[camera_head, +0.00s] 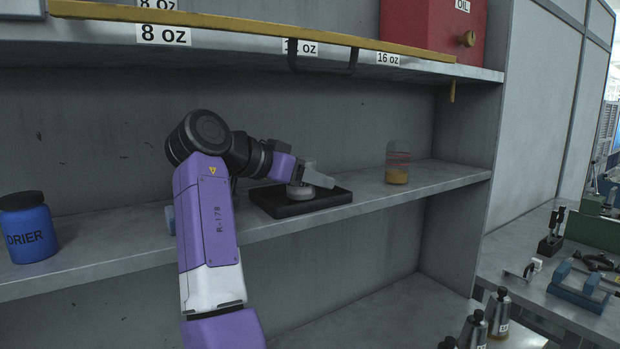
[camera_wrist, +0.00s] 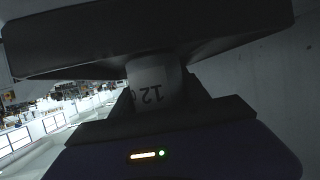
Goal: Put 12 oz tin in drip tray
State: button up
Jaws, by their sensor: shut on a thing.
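The 12 oz tin (camera_head: 300,191) is a small pale cylinder, partly hidden by my gripper in the head view. It stands at the black drip tray (camera_head: 325,203) on the middle shelf. In the wrist view the tin (camera_wrist: 152,85) shows its "12" upside down between the fingers. My gripper (camera_head: 310,180) is shut on the tin, over the tray. Whether the tin's base touches the tray floor I cannot tell. In the wrist view the dark tray (camera_wrist: 60,42) fills the top of the picture.
A glass jar with amber contents (camera_head: 397,170) stands right of the tray. A blue DRIER jar (camera_head: 27,228) stands at the shelf's left. Above is a shelf with a yellow rail (camera_head: 250,29) and size labels. The shelf is clear between the tray and the glass jar.

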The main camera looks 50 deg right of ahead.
jog(key=shift+w+f, duration=0.15)
jog(key=shift+f, duration=0.2)
jog(key=o, duration=1.2)
jog(key=shift+r, duration=0.2)
jog(key=shift+b+v, duration=0.6)
jog(key=shift+v, duration=3.1)
